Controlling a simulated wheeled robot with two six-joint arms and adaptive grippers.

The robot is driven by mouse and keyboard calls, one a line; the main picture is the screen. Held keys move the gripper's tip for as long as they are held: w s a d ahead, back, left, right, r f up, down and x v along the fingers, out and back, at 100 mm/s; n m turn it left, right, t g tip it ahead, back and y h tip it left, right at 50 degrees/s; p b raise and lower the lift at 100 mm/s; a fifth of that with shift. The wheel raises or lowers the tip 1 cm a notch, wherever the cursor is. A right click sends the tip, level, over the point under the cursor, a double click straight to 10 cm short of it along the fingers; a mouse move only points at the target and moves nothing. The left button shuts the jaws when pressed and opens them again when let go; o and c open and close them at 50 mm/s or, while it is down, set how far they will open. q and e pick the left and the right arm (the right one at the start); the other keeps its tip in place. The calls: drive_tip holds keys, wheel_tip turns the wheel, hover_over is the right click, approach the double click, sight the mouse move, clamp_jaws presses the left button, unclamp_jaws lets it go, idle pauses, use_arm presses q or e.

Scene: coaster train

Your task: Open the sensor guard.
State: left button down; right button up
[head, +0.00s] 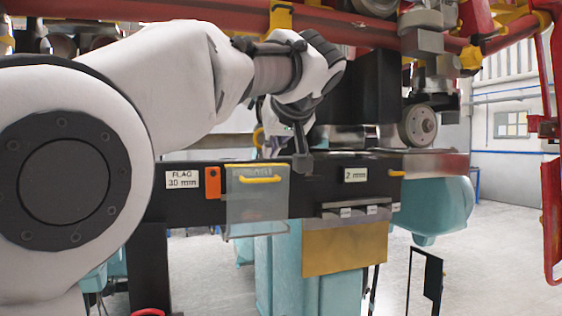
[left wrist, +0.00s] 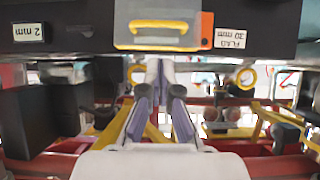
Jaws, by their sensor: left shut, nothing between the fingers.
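The sensor guard (head: 258,205) is a clear panel with a yellow handle (head: 260,179) and a yellow strip at its top. It hangs down across the front of the black beam and looks closed. In the left wrist view the guard (left wrist: 130,35) and its handle (left wrist: 158,26) show at the top centre. My left gripper (head: 301,163) is shut and empty, just above and to the right of the handle in the head view, apart from it in the picture. Its fingers (left wrist: 158,85) also show in the left wrist view. My right gripper is not in view.
The black beam (head: 318,180) carries a "FLAG 30 mm" label (head: 182,180), an orange part (head: 212,181) and a "2 mm" label (head: 355,175). A metal wheel (head: 418,126) stands above it at right. Red rails (head: 190,12) cross overhead.

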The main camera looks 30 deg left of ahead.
sight(258, 177)
use_arm(q)
drive_tip(key=x, duration=0.8)
drive_tip(key=shift+a+f+p, duration=0.15)
drive_tip(key=shift+p, duration=0.25)
drive_tip(key=shift+w+a+f, duration=0.25)
drive_tip(key=shift+w+f, duration=0.05)
drive_tip(key=shift+w, duration=0.05)
